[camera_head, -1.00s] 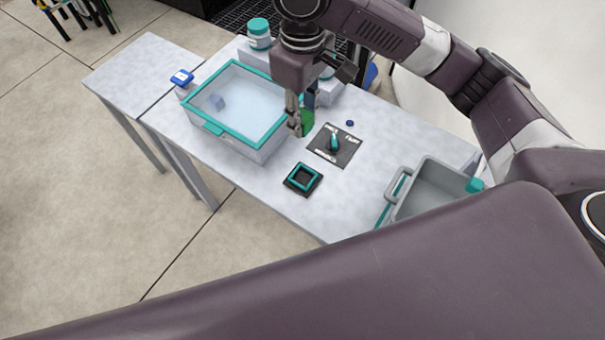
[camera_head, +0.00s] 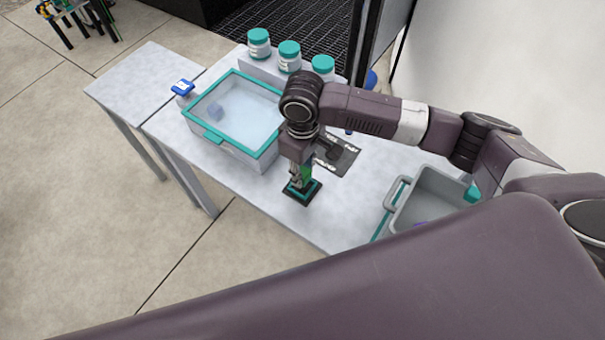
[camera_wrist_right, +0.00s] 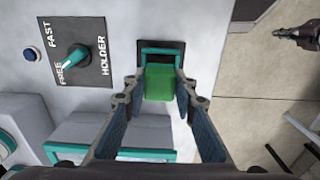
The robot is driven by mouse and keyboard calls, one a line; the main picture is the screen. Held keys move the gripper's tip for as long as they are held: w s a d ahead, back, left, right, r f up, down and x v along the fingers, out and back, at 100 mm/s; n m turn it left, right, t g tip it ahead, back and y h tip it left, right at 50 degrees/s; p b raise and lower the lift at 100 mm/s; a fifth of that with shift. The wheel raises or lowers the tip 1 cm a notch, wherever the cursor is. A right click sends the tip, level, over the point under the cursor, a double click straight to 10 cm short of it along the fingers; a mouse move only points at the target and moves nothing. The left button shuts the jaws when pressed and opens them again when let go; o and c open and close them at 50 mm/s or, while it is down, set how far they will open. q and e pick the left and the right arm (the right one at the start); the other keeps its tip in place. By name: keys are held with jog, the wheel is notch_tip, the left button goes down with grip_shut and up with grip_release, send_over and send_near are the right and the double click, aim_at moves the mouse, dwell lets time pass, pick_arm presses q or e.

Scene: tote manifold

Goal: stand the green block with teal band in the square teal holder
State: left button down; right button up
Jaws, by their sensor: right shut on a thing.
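My right gripper (camera_head: 300,175) is shut on the green block (camera_wrist_right: 159,83), held between its two fingers in the right wrist view. In the head view the gripper points down and the block (camera_head: 307,170) is partly hidden by it. The square teal holder (camera_head: 303,193), on a dark base, lies directly under the gripper. In the wrist view the holder (camera_wrist_right: 161,50) shows beyond the block, its near part hidden. I cannot tell whether the block's lower end is inside the frame. The block's teal band cannot be made out. A dark jointed part (camera_wrist_right: 300,36), perhaps my left gripper, shows small at the edge.
A teal-rimmed tote (camera_head: 213,137) stands left of the holder. A dark dial plate (camera_wrist_right: 84,57) with a teal knob lies beside the holder. A grey bin (camera_head: 400,207) is to the right. Several teal-lidded jars (camera_head: 289,57) stand at the back. The table's front edge is close.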

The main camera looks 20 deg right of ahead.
aim_at(303, 179)
jog(key=shift+f, duration=0.95)
jog(key=shift+f, duration=0.2)
jog(key=shift+f, duration=0.4)
jog(key=o, duration=1.1)
jog(key=shift+r, duration=0.1)
jog(key=shift+w+r, duration=0.1)
jog(key=shift+r, duration=0.3)
notch_tip(303, 179, up, 12)
jog(key=shift+r+b, duration=0.15)
jog(key=shift+b, duration=0.45)
